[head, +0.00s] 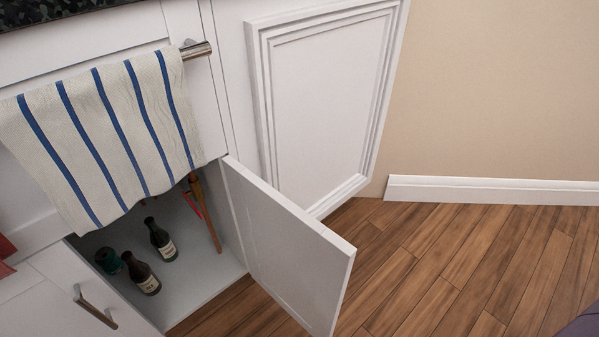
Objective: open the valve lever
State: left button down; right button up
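A copper-coloured pipe (209,222) stands against the right inner side of the open cabinet. A thin red piece beside it, which looks like the valve lever (192,205), slants down along the pipe. The upper end of the pipe is hidden behind the hanging towel, and I cannot make out the valve body. Neither of my grippers shows in the head view.
The cabinet door (290,248) stands open toward the right. Two dark bottles (160,240) (141,273) and a dark green item (109,261) are on the cabinet floor. A striped towel (105,135) hangs over the opening. Wooden floor (460,265) is clear at right.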

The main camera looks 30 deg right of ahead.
aim_at(185, 195)
jog(key=i+j+z, duration=0.35)
jog(key=j, duration=0.25)
jog(key=i+j+z, duration=0.15)
jog(key=j, duration=0.2)
jog(key=k+j, duration=0.1)
jog(key=j, duration=0.2)
jog(key=k+j, duration=0.15)
jog(key=j, duration=0.2)
jog(key=k+j, duration=0.1)
jog(key=j, duration=0.2)
jog(key=k+j, duration=0.15)
jog(key=j, duration=0.2)
